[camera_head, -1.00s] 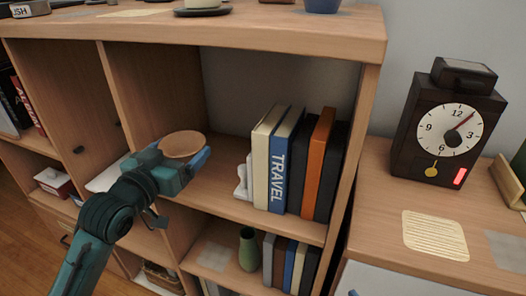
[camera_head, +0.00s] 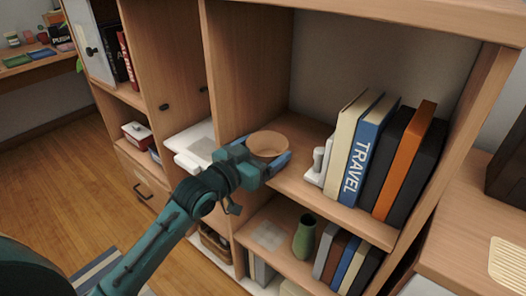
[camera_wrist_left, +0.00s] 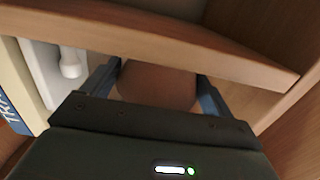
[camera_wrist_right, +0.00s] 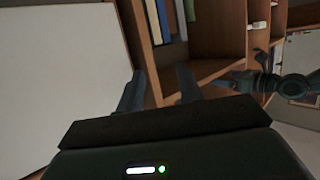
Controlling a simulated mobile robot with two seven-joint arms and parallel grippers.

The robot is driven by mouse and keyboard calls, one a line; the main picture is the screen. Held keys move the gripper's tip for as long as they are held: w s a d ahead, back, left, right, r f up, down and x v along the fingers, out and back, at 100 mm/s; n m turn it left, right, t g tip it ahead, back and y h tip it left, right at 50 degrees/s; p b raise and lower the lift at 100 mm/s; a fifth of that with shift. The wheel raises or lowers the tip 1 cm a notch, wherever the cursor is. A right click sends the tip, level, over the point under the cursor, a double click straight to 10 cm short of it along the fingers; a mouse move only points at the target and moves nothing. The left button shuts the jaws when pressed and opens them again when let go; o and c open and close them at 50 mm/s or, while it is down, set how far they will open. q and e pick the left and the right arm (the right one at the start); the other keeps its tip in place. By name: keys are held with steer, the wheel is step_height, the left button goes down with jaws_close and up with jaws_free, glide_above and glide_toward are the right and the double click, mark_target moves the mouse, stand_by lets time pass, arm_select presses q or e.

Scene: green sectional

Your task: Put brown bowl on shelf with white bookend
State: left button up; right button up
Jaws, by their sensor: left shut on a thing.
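The brown bowl (camera_head: 267,146) is held by my left gripper (camera_head: 268,158) at the left front of the shelf (camera_head: 345,207) with the books. The bowl also shows between the blue fingers in the left wrist view (camera_wrist_left: 158,85). I cannot tell whether it touches the shelf board. The white bookend (camera_head: 318,166) stands on that shelf to the right of the bowl, against the books; it also shows in the left wrist view (camera_wrist_left: 70,65). My right gripper (camera_wrist_right: 160,88) has its fingers apart with nothing between them, and is out of the head view.
Several upright books (camera_head: 372,150) fill the shelf's right part. A vertical divider (camera_head: 250,75) bounds it on the left. The lower shelf holds a green vase (camera_head: 304,237) and more books. The board between bowl and bookend is narrow but clear.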

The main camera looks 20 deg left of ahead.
arm_select(q)
steer(key=o, duration=0.8)
steer(key=shift+f, duration=0.15)
steer(key=shift+s, duration=0.2)
steer(key=p+v, duration=0.1)
steer(key=v, duration=1.1)
steer(key=s+d+f+g, duration=0.1)
steer(key=s+d+f, duration=0.1)
steer(key=s+f, duration=0.1)
steer(key=s+d+f+g+y, duration=0.1)
steer(key=s+d+f, duration=0.2)
steer(key=s, duration=0.2)
steer(key=s+d+f, duration=0.3)
steer(key=s+f, duration=0.1)
steer(key=shift+d+f+g, duration=0.1)
steer(key=shift+d+g, duration=0.05)
steer(key=shift+g, duration=0.25)
steer(key=shift+s, duration=0.1)
